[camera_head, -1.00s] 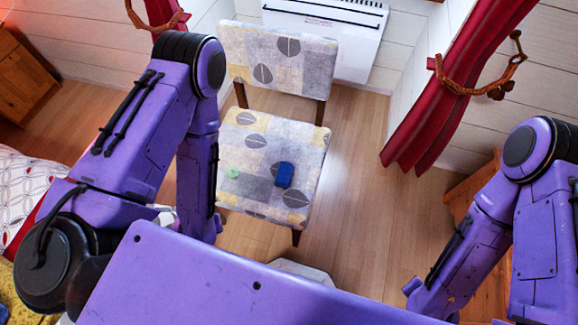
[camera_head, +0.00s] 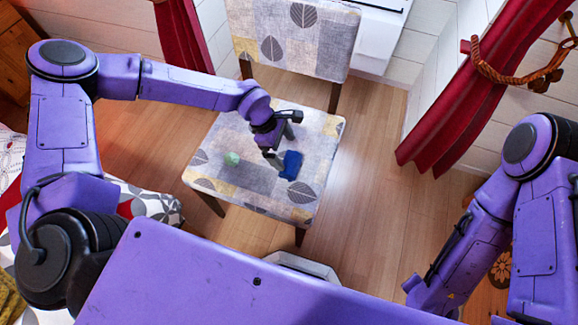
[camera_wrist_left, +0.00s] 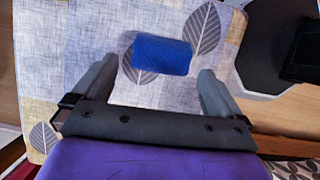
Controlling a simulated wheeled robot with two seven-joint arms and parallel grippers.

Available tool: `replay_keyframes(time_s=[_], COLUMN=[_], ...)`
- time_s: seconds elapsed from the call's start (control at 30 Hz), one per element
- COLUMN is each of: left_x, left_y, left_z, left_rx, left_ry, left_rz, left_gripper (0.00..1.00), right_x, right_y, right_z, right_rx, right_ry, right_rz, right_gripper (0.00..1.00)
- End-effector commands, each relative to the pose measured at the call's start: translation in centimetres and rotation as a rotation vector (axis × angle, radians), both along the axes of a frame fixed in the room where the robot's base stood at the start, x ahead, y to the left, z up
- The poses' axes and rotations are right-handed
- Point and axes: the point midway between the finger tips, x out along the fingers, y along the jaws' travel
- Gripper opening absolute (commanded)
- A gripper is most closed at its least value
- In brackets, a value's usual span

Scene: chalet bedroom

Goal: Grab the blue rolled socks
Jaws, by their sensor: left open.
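The blue rolled socks (camera_head: 291,165) lie on the seat of a patterned chair (camera_head: 240,185), toward its right side. In the left wrist view the socks (camera_wrist_left: 161,54) lie just beyond and between the two fingertips. My left gripper (camera_head: 282,143) is above the seat, close behind the socks in the head view. In the left wrist view its fingers (camera_wrist_left: 158,80) are spread apart with nothing between them. My right arm shows at the right of the head view, but its gripper is out of the picture.
The chair's backrest (camera_head: 290,40) rises behind the seat. A red curtain (camera_head: 455,105) hangs at the right, and a bed corner (camera_head: 148,200) is at the left. Wooden floor right of the chair is clear.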

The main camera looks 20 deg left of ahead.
Motion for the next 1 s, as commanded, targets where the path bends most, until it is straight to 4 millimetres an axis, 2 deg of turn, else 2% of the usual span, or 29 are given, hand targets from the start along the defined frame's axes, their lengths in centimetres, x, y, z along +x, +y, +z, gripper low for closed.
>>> replay_keyframes(time_s=[0.03,0.23,0.43,0.53,0.73,0.77,0.8,0.87,1.0], left_x=[-0.1,-0.2,-0.4,-0.4,-0.3,-0.4,-0.4,-0.4,-0.4], left_y=[-0.4,-1.2,-2.3,-2.6,-2.6,-2.6,-2.6,-2.6,-2.6], left_z=[-1.2,-3.5,-7.0,-7.8,-7.9,-7.9,-7.9,-7.9,-7.9], left_rx=[0.003,0.004,0.005,0.005,0.005,0.005,0.005,0.005,0.005], left_ry=[0.004,0.005,0.005,0.003,0.002,0.002,0.002,0.002,0.002], left_rz=[-0.002,-0.001,-0.002,0.0,0.0,0.0,0.0,0.0,0.0], left_gripper=[1.0,1.0,1.0,1.0,1.0,0.97,0.84,0.65,0.65], right_x=[0.0,0.0,0.0,0.0,0.0,0.0,0.0,0.0,0.0], right_y=[0.0,0.0,0.0,0.0,0.0,0.0,0.0,0.0,0.0], right_z=[-0.3,-0.5,-0.8,-0.8,-0.8,-0.8,-0.8,-0.8,-0.8], right_rx=[0.0,0.0,0.0,0.0,0.0,0.0,0.0,0.0,0.0], right_ry=[0.0,0.0,0.0,0.0,0.0,0.0,0.0,0.0,0.0], right_rz=[0.0,0.0,0.0,0.0,0.0,0.0,0.0,0.0,0.0], right_gripper=[0.43,0.43,0.43,0.43,0.43,0.43,0.43,0.43,0.43])
